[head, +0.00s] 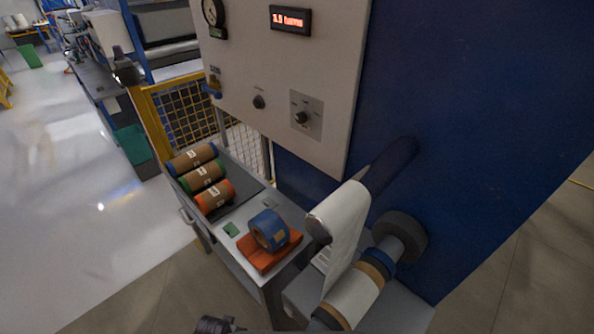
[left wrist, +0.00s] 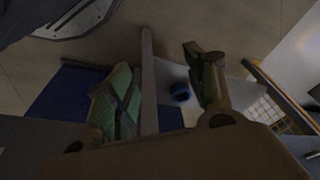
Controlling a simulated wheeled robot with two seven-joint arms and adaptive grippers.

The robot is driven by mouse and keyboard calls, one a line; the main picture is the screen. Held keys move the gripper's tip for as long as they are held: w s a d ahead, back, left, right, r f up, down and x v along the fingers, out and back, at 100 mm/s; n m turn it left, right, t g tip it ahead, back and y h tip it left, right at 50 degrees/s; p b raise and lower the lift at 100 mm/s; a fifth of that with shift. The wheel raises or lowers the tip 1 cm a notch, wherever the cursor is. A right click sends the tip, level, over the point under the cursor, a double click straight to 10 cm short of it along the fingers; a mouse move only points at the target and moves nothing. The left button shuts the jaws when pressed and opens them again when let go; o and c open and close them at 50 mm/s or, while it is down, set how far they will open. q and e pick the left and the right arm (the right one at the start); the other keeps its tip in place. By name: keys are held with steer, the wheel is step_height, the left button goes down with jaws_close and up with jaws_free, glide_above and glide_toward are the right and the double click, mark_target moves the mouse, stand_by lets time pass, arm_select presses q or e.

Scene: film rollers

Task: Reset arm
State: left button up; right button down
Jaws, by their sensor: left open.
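In the left wrist view my left gripper (left wrist: 157,62) is open, with its two green-padded fingers spread apart and nothing between the pads. My right gripper is in neither view.
A grey cart (head: 240,213) holds brown rolls with blue (head: 192,158), green (head: 202,176) and orange (head: 214,196) ends. A blue tape roll (head: 269,231) sits on an orange block (head: 262,258). The machine's white film roller (head: 342,225) projects at right. Open floor (head: 60,230) lies left.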

arm_select(q)
steer(key=s+a+f+b, duration=0.1)
steer(key=s+f, duration=0.4)
steer(key=f, duration=0.3)
steer(key=s+f, duration=0.5)
steer(key=f, duration=0.4)
steer(key=s+a+f, duration=0.1)
steer(key=s+f, duration=0.3)
steer(key=s, duration=0.3)
steer(key=s+a+f+g+b, duration=0.1)
steer(key=s+a+f, duration=0.1)
steer(key=s+f, duration=0.3)
steer(key=shift+s, duration=1.05)
steer(key=shift+a+f, duration=0.1)
